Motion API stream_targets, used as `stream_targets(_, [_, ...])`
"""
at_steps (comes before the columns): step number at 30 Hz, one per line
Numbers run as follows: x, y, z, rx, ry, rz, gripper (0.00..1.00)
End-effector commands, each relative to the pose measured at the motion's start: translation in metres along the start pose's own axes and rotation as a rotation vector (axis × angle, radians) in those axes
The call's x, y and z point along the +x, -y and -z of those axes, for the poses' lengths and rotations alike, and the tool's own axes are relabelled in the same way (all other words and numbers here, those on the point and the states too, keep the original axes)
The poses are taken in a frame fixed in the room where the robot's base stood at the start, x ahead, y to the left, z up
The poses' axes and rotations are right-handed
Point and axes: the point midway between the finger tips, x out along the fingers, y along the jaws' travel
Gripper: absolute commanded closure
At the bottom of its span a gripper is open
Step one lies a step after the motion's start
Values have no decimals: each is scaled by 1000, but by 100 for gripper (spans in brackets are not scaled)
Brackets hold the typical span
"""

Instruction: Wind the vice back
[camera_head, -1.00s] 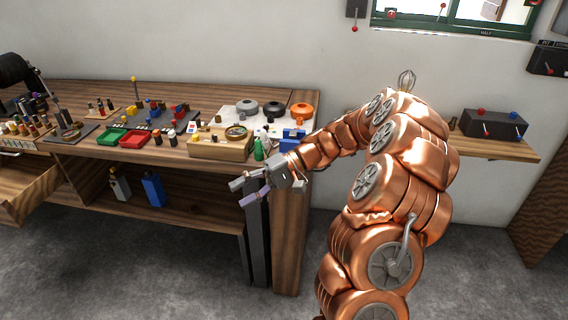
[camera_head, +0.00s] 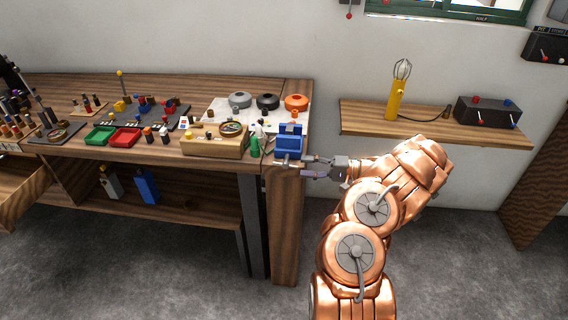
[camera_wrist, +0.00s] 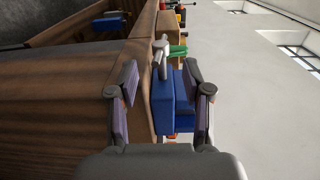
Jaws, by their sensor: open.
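The blue vice (camera_head: 289,140) sits at the right front corner of the workbench. In the wrist view the vice (camera_wrist: 172,100) shows ahead, between my fingers in the picture, with a grey metal bar (camera_wrist: 160,55) in front of it. My gripper (camera_head: 312,167) is open and empty, just right of the bench corner and close to the vice's front. In the wrist view my gripper (camera_wrist: 160,90) has its two fingers spread wide. I cannot tell whether a finger touches the vice or its bar.
A wall shelf (camera_head: 430,128) with a yellow lamp (camera_head: 395,98) and a dark box (camera_head: 488,111) is at the right.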

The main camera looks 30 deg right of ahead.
Motion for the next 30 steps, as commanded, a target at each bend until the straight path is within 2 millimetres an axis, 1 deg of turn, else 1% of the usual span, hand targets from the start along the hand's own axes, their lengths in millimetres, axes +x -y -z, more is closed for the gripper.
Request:
stream_targets(9, [45,3,-2,3,6,-1,51])
stream_targets(15, [66,2,-2,3,4,1,51])
stream_targets(20, [73,1,-2,2,5,0,51])
stream_targets(27, [73,0,-1,1,4,0,51])
stream_targets(30, [73,0,-1,1,4,0,61])
